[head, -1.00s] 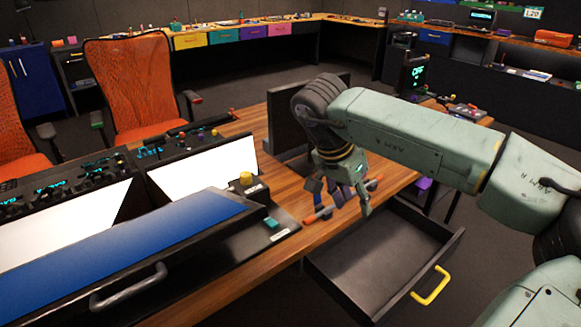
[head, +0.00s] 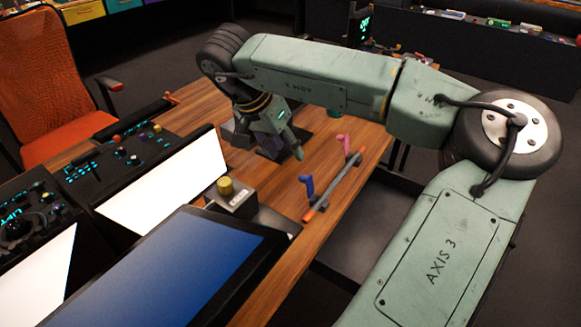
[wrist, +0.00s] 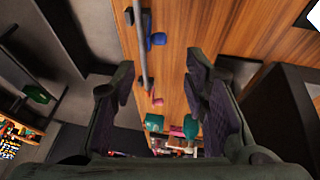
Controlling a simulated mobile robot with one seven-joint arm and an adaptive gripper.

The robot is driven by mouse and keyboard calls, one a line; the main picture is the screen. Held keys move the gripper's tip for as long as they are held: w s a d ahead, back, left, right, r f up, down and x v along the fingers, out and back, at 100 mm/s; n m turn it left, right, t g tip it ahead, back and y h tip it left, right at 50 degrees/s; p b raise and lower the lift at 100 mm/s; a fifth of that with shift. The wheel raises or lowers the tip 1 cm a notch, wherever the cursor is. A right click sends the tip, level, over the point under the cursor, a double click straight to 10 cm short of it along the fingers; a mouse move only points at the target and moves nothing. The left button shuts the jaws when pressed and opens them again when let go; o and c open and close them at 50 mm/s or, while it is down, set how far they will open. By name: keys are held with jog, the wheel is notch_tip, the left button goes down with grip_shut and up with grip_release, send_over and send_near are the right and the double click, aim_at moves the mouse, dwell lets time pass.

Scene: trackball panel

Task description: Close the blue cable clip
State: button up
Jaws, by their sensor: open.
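My gripper (head: 270,148) is open and empty, to the left of the rail and above the desk, apart from both clips.
A yellow button on a box (head: 227,187) stands left of the blue clip. A large blue screen (head: 165,270) fills the front left. Below the desk's front edge is an open drawer (head: 345,258), partly hidden by my arm. Bare wood lies around the rail.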

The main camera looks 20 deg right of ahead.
aim_at(303, 176)
jog(key=p+x, duration=0.2)
jog(key=x, duration=0.8)
jog(key=shift+d+f, duration=0.1)
grip_shut()
